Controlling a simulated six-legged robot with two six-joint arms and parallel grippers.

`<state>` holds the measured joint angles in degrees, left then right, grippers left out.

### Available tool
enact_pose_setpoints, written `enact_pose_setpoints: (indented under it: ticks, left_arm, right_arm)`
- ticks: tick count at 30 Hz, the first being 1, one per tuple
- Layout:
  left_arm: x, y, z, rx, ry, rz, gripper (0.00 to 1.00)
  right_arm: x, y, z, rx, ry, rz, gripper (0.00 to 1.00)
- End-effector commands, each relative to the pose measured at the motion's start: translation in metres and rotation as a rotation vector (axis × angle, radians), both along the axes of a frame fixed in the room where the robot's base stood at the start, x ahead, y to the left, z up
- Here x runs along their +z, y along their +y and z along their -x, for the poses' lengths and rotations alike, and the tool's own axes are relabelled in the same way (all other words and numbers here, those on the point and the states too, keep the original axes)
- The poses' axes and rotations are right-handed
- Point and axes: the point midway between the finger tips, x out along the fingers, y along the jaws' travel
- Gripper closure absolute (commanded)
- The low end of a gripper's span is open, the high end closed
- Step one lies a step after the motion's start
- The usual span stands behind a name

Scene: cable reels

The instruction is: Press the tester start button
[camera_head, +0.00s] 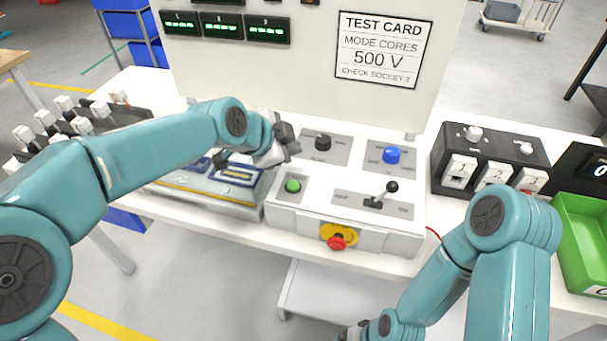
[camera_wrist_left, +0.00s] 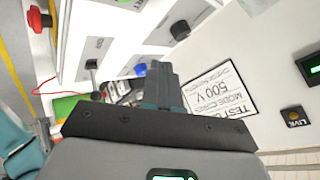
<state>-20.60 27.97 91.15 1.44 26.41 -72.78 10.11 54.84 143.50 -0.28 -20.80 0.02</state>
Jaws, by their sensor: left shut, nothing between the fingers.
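The tester is a white box (camera_head: 310,215) with a sloped control panel. It carries a round green button (camera_head: 292,185) at front left, a blue button (camera_head: 391,155) at back right, a black knob (camera_head: 323,142) and a black-tipped lever (camera_head: 388,190). Labels beside the buttons are too small to read. My left gripper (camera_head: 288,144) is shut and empty, above the panel's back left, left of the black knob and behind the green button. In the left wrist view its fingers (camera_wrist_left: 168,85) point past the blue button (camera_wrist_left: 140,69). My right gripper is mostly cut off at the bottom edge.
A red emergency stop (camera_head: 337,242) on yellow sticks out of the tester's front. An upright panel with a test card (camera_head: 382,50) stands behind. A socket box (camera_head: 490,160) and green bin (camera_head: 582,240) are at right. A tray (camera_head: 215,195) lies left, below my left arm.

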Motion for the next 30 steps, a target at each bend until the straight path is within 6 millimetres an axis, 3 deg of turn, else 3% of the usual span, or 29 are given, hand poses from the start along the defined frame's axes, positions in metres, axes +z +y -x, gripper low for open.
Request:
enact_pose_setpoints:
  ticks: [4,17,23,30]
  left_arm:
    - [0.008,0.002,0.002,-0.013,-0.015,-0.005,1.00]
    - [0.004,0.005,0.007,-0.012,-0.015,-0.005,1.00]
    - [-0.013,0.004,0.006,-0.012,-0.013,-0.004,1.00]
    - [-0.048,0.002,0.005,-0.011,-0.013,-0.004,1.00]
  right_arm:
    - [0.001,0.000,0.000,0.000,0.001,0.000,0.08]
    - [-0.002,0.000,0.000,0.000,0.001,0.000,0.08]
    - [-0.014,0.000,0.000,0.000,0.001,0.000,0.08]
    - [-0.037,0.000,0.000,0.000,0.001,0.000,0.08]
